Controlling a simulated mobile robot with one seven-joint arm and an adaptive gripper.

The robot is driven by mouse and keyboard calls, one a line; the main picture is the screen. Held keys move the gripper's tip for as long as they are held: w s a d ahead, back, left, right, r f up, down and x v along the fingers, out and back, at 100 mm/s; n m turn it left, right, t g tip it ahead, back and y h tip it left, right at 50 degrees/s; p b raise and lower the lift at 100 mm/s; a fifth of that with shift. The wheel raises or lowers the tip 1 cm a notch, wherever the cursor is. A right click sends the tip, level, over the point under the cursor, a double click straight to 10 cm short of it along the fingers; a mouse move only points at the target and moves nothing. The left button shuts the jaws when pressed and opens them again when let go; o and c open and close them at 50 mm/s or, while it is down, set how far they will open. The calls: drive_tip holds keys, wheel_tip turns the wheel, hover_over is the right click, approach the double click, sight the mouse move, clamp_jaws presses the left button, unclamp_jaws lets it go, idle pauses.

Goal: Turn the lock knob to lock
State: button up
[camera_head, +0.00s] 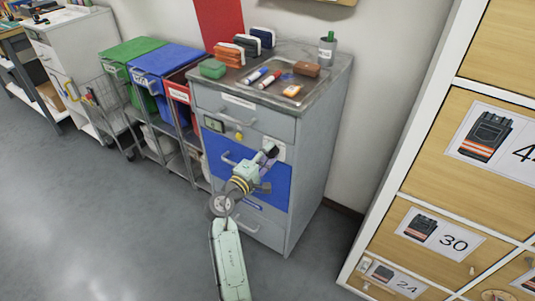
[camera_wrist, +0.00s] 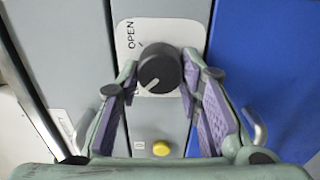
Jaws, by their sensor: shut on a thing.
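The lock knob (camera_wrist: 160,70) is a round black knob with a pale mark line, on a white plate (camera_wrist: 130,60) printed OPEN. In the wrist view the mark points toward the lower left of the picture, away from the word. My gripper (camera_wrist: 161,76) has its purple-padded fingers on both sides of the knob, shut on it. In the head view my gripper (camera_head: 265,156) reaches to the cabinet's front, near the right edge of the blue drawer (camera_head: 280,183). The knob's far side and any other plate lettering are hidden.
A yellow button (camera_wrist: 161,148) sits beside the plate. Handles stick out from the grey cabinet (camera_head: 306,165). Its top holds a tray, pouches and a cup (camera_head: 326,50). Green and blue bins (camera_head: 170,62) stand left; wooden lockers (camera_head: 430,190) stand right.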

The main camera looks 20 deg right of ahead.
drive_tip(key=o, duration=1.2)
drive_tip(key=shift+c, duration=0.2)
drive_tip(key=v, duration=1.2)
